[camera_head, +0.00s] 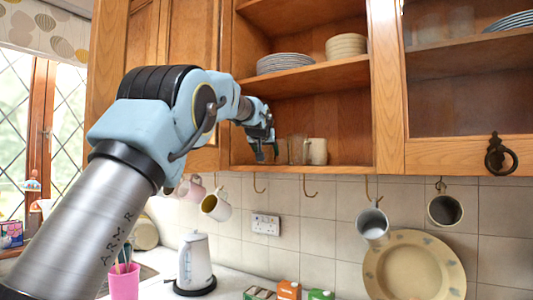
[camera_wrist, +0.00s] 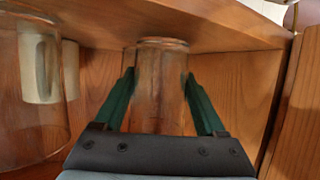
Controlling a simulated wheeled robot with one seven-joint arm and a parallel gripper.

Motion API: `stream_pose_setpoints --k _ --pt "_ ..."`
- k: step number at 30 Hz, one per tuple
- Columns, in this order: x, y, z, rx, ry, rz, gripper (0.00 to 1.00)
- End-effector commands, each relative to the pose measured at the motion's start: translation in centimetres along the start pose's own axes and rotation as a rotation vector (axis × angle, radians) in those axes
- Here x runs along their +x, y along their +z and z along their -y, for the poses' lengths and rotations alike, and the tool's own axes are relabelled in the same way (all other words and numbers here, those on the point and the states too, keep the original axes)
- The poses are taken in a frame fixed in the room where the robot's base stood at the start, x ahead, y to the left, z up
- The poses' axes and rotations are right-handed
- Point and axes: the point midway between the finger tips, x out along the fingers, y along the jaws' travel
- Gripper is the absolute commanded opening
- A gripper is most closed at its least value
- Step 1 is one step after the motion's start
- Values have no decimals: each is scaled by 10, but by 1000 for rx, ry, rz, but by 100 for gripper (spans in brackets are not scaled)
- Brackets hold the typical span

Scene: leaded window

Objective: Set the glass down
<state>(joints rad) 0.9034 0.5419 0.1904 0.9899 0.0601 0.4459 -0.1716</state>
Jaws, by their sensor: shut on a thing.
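My gripper (camera_head: 268,150) reaches into the lower compartment of the open wall cupboard, near its left side. In the wrist view its dark green fingers (camera_wrist: 164,98) are shut on a clear glass (camera_wrist: 160,85), one on each side. The glass looks in line with the fingers. I cannot tell whether it touches the lower shelf (camera_head: 340,168). A second clear glass (camera_head: 297,150) stands to the right of my gripper and shows large at left in the wrist view (camera_wrist: 25,120). A cream mug (camera_head: 318,152) stands beside that glass.
The upper shelf (camera_head: 330,76) bears stacked plates (camera_head: 285,63) and bowls (camera_head: 346,46). The cupboard's left door (camera_head: 165,45) is near my arm. Mugs (camera_head: 372,225) hang on hooks below.

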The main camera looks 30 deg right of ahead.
Motion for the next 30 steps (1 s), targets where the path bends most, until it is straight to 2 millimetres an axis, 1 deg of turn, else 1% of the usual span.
stream_pose_setpoints --k 12,13,19,20,27,29,30 --pt "2 6 0 1 0 -3 4" --pt "2 5 0 1 0 -2 76" --pt "2 5 0 1 0 -1 99" --pt "2 5 0 1 0 -1 100" --pt "1 4 0 1 0 -1 100" --pt "0 1 0 1 0 -2 100" --pt "-3 4 0 1 1 -3 100"
